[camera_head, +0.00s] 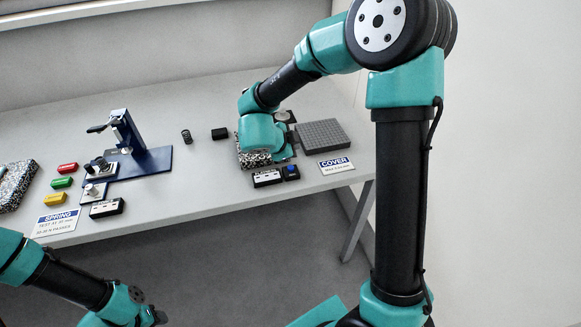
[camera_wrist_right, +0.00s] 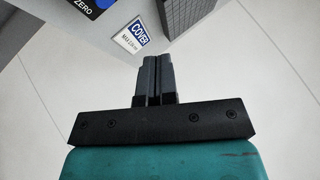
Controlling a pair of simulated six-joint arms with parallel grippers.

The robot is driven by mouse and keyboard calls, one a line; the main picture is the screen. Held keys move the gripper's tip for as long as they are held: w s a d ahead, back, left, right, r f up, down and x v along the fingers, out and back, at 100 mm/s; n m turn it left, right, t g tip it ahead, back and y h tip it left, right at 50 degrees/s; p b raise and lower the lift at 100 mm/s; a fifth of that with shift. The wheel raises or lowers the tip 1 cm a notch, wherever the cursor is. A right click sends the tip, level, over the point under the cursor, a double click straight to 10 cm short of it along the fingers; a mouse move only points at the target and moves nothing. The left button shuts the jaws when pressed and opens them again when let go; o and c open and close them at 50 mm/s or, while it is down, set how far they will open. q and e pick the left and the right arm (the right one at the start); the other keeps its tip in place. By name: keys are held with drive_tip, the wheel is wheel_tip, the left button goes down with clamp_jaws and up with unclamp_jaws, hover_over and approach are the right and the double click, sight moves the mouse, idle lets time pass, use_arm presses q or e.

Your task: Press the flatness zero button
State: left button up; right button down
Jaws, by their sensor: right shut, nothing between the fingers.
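The flatness zero button is a blue button on a small black box (camera_head: 291,172) at the table's front, left of the COVER sign. In the right wrist view its blue top and ZERO label (camera_wrist_right: 80,6) are cut by the top left edge. My right gripper (camera_wrist_right: 151,75) is shut and empty, its fingertips pointing toward the COVER sign and apart from the button in the picture. In the head view the teal wrist mostly hides it.
A black box with a display (camera_head: 267,178) stands left of the button. A speckled block (camera_head: 255,160) is behind it. A grey gridded block (camera_head: 322,134) is behind the COVER sign (camera_head: 336,165). A blue spring stand (camera_head: 150,162) and coloured blocks are further left.

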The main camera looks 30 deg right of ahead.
sight(291, 168)
drive_tip(key=shift+f, duration=2.8)
drive_tip(key=shift+f, duration=0.1)
drive_tip(key=shift+f, duration=0.3)
drive_tip(key=shift+f, duration=0.5)
idle(0.6)
idle(0.4)
drive_tip(key=shift+r, duration=0.95)
drive_tip(key=shift+r, duration=0.1)
drive_tip(key=shift+r, duration=2.4)
